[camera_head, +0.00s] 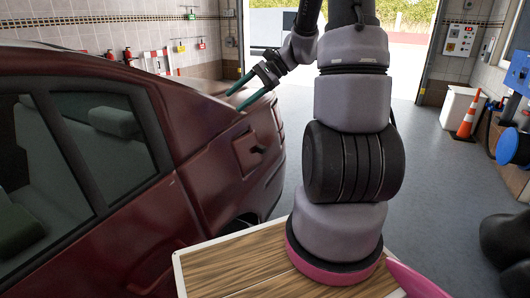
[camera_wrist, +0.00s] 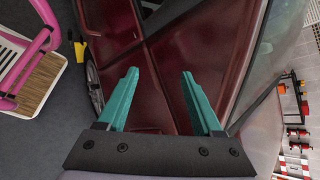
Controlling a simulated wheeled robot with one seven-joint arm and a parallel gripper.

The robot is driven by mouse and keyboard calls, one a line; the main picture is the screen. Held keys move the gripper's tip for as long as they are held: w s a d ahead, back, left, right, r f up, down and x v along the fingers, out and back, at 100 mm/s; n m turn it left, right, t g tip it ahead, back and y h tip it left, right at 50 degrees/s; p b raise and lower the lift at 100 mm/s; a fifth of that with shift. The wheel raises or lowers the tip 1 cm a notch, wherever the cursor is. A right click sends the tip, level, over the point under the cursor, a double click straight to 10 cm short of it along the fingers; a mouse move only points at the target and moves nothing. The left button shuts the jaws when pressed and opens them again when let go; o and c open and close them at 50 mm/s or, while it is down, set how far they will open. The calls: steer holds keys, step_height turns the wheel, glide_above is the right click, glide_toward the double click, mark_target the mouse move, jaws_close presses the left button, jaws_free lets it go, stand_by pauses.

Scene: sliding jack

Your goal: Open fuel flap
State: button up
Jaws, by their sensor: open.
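The dark red car (camera_head: 110,220) fills the left of the head view. Its fuel flap (camera_head: 246,152) is a squarish panel on the rear side, with a small dark spot near its right edge. I cannot tell whether the panel stands slightly proud of the body. My gripper (camera_head: 235,101) has two teal fingers and is above the flap, over the car's rear top. In the wrist view my gripper (camera_wrist: 160,73) is open and empty, with dark red bodywork (camera_wrist: 180,40) beyond the fingers. I cannot make out the flap there.
A wood-topped cart surface (camera_head: 230,268) with a pink rail is under my arm. An orange traffic cone (camera_head: 467,122) and a white bin (camera_head: 456,108) stand at the back right. Tools hang on the back wall.

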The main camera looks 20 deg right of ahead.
steer(key=w+d+f+m+t+y, duration=0.3)
steer(key=w+d+f+m+t, duration=0.15)
steer(key=w+d+f, duration=0.35)
steer(key=m+t+h, duration=0.6)
steer(key=m+t, duration=0.4)
steer(key=m, duration=0.3)
glide_toward(265, 150)
steer(key=shift+g, duration=0.25)
steer(key=x, duration=0.9)
steer(key=shift+w+a+r, duration=0.1)
steer(key=shift+w+r, duration=0.05)
steer(key=shift+w, duration=0.15)
jaws_close()
